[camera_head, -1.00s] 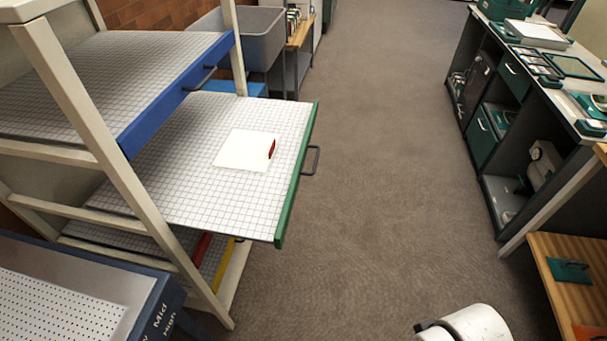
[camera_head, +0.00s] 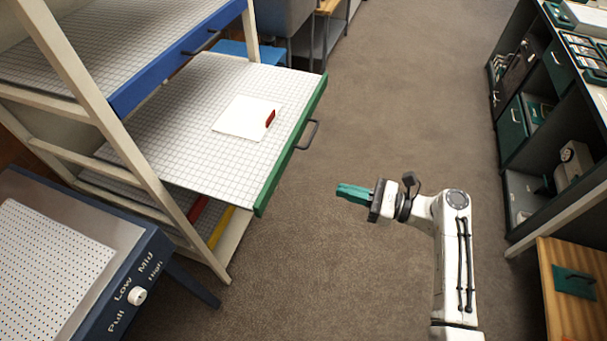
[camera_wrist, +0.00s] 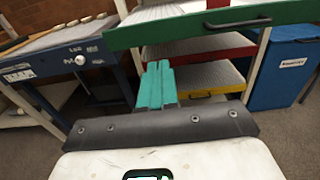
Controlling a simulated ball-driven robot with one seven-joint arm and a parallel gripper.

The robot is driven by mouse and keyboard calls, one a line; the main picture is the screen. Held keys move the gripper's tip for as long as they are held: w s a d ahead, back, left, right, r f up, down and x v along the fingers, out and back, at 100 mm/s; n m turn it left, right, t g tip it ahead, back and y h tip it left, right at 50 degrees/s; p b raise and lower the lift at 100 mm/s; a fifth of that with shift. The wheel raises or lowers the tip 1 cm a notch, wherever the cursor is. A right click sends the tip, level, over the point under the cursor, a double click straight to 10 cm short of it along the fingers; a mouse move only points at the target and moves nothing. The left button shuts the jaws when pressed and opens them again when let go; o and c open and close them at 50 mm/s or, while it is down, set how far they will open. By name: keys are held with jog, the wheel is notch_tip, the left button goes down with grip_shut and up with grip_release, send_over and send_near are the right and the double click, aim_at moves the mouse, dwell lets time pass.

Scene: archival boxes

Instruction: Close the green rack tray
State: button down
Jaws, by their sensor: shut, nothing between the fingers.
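The green rack tray (camera_head: 190,140) is pulled out of the rack toward the aisle, with a white grid surface and a green front edge. Its dark handle (camera_head: 307,135) sits on that edge. In the wrist view the green front (camera_wrist: 200,27) spans the top, with its handle (camera_wrist: 238,22) above and right of the fingers. A white square item with a red edge (camera_head: 243,118) lies on the tray. My gripper (camera_head: 353,193) is shut and empty, with teal fingers, in the aisle to the right of the tray front and apart from it. The fingers also show in the wrist view (camera_wrist: 156,85).
A blue-fronted tray (camera_head: 185,58) is above. Red (camera_wrist: 205,52) and yellow-edged (camera_wrist: 210,93) trays sit lower in the rack. A dark blue control unit (camera_head: 145,270) stands front left. Dark shelving (camera_head: 515,140) and a wooden surface (camera_head: 560,290) flank the right. The carpeted aisle (camera_head: 400,110) is clear.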

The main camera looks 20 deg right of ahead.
aim_at(196, 147)
jog(key=x, duration=1.4)
jog(key=shift+p, duration=0.3)
jog(key=shift+w+a, duration=0.3)
jog(key=shift+a, duration=0.1)
jog(key=b+x, duration=1.1)
jog(key=x, duration=1.4)
jog(key=shift+f+b, duration=0.15)
jog(key=shift+b, duration=0.25)
jog(key=shift+w+a, duration=0.2)
jog(key=shift+w+a+r+b, duration=0.1)
jog(key=shift+r+b, duration=0.2)
jog(key=shift+r, duration=0.05)
jog(key=shift+r, duration=0.15)
